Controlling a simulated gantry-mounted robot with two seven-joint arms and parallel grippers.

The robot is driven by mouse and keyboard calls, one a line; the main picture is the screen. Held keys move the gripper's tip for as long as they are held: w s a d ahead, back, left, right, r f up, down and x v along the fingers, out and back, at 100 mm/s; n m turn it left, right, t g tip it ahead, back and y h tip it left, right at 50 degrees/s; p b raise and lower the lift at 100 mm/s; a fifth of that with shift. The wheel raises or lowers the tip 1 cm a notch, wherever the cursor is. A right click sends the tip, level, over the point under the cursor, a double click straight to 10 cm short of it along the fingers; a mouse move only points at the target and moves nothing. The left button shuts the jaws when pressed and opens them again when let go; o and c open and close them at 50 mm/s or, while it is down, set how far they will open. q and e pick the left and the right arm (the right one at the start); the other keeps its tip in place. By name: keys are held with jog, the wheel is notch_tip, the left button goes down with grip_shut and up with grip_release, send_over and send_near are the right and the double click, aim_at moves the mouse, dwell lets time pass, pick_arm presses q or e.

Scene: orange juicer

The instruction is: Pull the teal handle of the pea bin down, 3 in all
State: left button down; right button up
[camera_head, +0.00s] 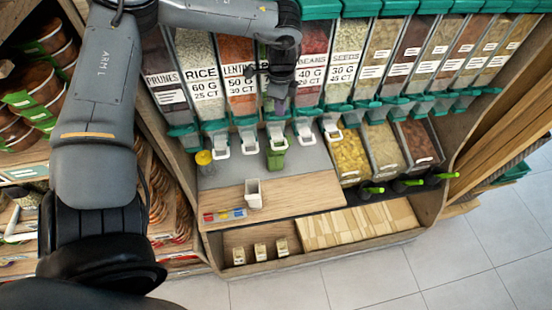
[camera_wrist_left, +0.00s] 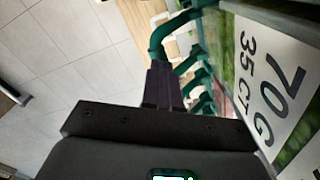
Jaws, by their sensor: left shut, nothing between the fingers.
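The pea bin (camera_head: 263,58) is mostly hidden behind my left arm in the head view, between the lentil and bean bins. In the left wrist view, a bin front (camera_wrist_left: 240,50) with a "70 G 35 CT" label stands at right. My left gripper (camera_head: 278,108) points down in front of the pea bin; its fingers are shut and empty. In the left wrist view, the fingertips (camera_wrist_left: 160,68) are close to a curved teal handle (camera_wrist_left: 158,42); I cannot tell if they touch. A green cup (camera_head: 277,159) is below the pea bin's spout. My right gripper is not in view.
Similar bins with teal handles line both sides, including the rice bin (camera_head: 203,75) and seed bin (camera_head: 345,68). A white cup (camera_head: 253,193) stands on the wooden shelf (camera_head: 305,190). A yellow-topped item (camera_head: 204,158) is at left. Open floor (camera_head: 370,280) lies in front.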

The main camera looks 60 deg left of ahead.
aim_at(280, 120)
pick_arm(q)
jog(key=shift+f+b, duration=0.3)
jog(key=shift+f, duration=0.5)
jog(key=shift+s+d+f+b, duration=0.1)
jog(key=shift+d+f+b, duration=0.1)
jog(key=shift+f+b, duration=0.95)
jog(key=shift+s+d+f+b, duration=0.1)
jog(key=shift+d+f+b, duration=0.1)
jog(key=shift+f+b, duration=0.95)
jog(key=shift+r, duration=0.25)
jog(key=shift+r, duration=0.1)
jog(key=shift+a+r+p, duration=0.2)
jog(key=shift+r+p, duration=0.75)
jog(key=shift+r, duration=0.55)
jog(key=shift+a+r+p, duration=0.15)
jog(key=shift+r+p, duration=0.8)
jog(key=shift+r, duration=0.55)
jog(key=shift+w+r, duration=0.2)
